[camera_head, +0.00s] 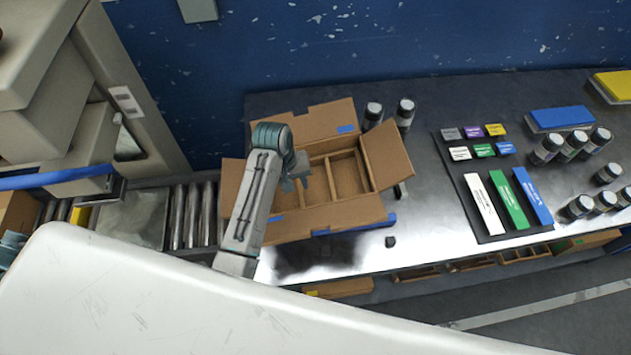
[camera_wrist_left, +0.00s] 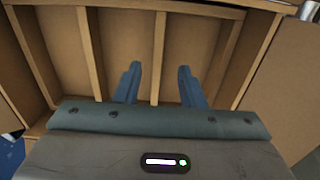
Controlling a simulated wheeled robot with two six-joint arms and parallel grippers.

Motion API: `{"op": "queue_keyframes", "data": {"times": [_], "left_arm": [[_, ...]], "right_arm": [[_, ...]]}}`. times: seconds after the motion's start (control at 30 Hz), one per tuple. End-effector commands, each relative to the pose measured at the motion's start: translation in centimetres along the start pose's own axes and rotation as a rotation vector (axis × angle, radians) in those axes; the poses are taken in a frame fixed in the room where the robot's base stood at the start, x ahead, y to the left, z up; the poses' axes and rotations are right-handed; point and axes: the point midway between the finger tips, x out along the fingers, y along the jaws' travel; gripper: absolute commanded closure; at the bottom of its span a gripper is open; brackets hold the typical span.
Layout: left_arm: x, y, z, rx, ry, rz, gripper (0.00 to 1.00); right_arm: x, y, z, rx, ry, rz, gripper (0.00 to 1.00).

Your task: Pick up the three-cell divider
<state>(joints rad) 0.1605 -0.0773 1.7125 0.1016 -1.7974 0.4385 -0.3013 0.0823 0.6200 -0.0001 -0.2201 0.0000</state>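The cardboard divider (camera_head: 331,181) sits inside an open cardboard box on the bench. In the left wrist view its upright walls and the cells between them fill the upper part (camera_wrist_left: 159,45). My left gripper (camera_head: 296,184) is over the left part of the box. In the left wrist view its two blue fingers (camera_wrist_left: 158,82) are apart, one on each side of a divider wall. I cannot tell whether they touch it. The arm hides the left part of the divider in the head view. My right gripper is not in view.
The box (camera_head: 345,214) has its flaps folded out. Dark jars (camera_head: 373,112) stand behind it. More divided trays (camera_head: 470,267) sit under the bench. A roller conveyor (camera_head: 190,215) is at left.

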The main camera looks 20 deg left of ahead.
Motion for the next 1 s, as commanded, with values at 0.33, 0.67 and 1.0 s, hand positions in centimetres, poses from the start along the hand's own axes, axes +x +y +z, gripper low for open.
{"op": "queue_keyframes", "data": {"times": [0.33,0.67,1.0], "left_arm": [[2.6,0.2,-0.4,-0.001,-0.002,-0.002,0.64],[6.2,0.4,-0.8,-0.002,0.001,-0.001,0.64],[6.5,0.3,-0.8,-0.002,0.001,-0.001,0.82]], "right_arm": [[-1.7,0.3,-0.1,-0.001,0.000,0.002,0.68],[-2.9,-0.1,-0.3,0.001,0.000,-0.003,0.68],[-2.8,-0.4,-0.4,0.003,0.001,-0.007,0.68]]}}
